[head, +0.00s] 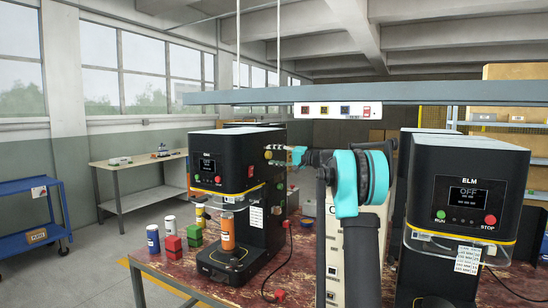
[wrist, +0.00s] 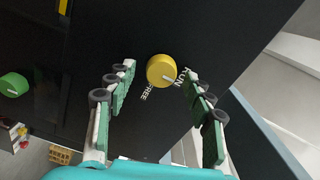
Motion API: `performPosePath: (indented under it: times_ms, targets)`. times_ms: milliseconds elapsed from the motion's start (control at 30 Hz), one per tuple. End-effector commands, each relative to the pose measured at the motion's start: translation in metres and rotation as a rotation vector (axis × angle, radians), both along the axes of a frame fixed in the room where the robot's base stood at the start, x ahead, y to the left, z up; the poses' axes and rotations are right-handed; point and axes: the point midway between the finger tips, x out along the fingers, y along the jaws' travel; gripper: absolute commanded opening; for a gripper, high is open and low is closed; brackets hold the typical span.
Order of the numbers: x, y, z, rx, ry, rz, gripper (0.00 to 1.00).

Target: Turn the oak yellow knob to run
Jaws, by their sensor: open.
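The yellow knob (wrist: 161,71) is on the black side panel of the left machine (head: 213,160). In the wrist view its white pointer mark is at the lower right, towards the printed RUN. FREE is printed below the knob. My gripper (wrist: 159,73) is open, with a green-padded finger on each side of the knob and gaps to both. I cannot tell how deep the fingertips reach. In the head view my gripper (head: 276,155) is at the right side of the left machine. The name on that machine is too small to read.
A green knob (wrist: 13,84) is on the same machine, left in the wrist view. The ELM machine (head: 468,190) stands at the right. Cans and blocks (head: 174,245) sit on the red worktop (head: 170,268), front left. An overhead rail (head: 330,95) runs above my arm.

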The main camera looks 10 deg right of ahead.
Motion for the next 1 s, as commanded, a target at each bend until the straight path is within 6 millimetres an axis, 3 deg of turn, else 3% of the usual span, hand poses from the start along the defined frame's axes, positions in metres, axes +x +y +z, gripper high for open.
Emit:
performPosePath:
  times_ms: [167, 700, 1000]
  targets:
    - [-0.007, -0.011, 0.0, 0.001, 0.0, -0.003, 0.52]
    - [-0.064, -0.089, 0.0, 0.0, 0.0, -0.002, 0.52]
    - [-0.071, -0.098, 0.0, 0.0, 0.0, 0.0, 0.52]
